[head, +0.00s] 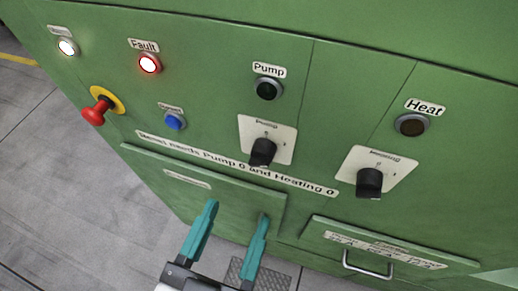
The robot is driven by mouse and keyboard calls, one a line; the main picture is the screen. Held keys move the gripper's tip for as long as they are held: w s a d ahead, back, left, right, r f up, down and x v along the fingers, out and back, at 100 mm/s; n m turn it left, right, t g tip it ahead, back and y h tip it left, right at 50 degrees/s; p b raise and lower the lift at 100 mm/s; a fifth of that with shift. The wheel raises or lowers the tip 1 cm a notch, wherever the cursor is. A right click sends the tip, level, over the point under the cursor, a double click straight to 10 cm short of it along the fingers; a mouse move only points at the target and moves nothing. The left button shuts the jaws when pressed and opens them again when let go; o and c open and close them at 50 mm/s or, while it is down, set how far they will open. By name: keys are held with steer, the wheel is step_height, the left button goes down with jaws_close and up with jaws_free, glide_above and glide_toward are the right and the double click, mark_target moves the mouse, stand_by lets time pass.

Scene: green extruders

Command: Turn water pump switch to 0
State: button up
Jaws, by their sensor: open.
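The pump switch (262,152) is a black rotary knob on a white square plate (283,139) labelled "Pump", in the middle of the green panel in the head view. The knob's handle points down and slightly left; the small plate marks are too blurred to read. The pump lamp (268,89) above it is dark. My gripper (237,213) is open and empty, with two teal fingers spread apart. Its fingertips are below the pump switch in the picture and appear apart from it.
A similar heating knob (369,182) sits to the right, under a dark heat lamp (411,125). At left are a lit red fault lamp (149,64), a blue button (174,121) and a red emergency stop (95,112). A metal handle (367,266) projects at lower right.

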mark_target(257, 167)
steer(key=p+x, duration=0.2)
steer(key=x, duration=0.7)
steer(key=c, duration=1)
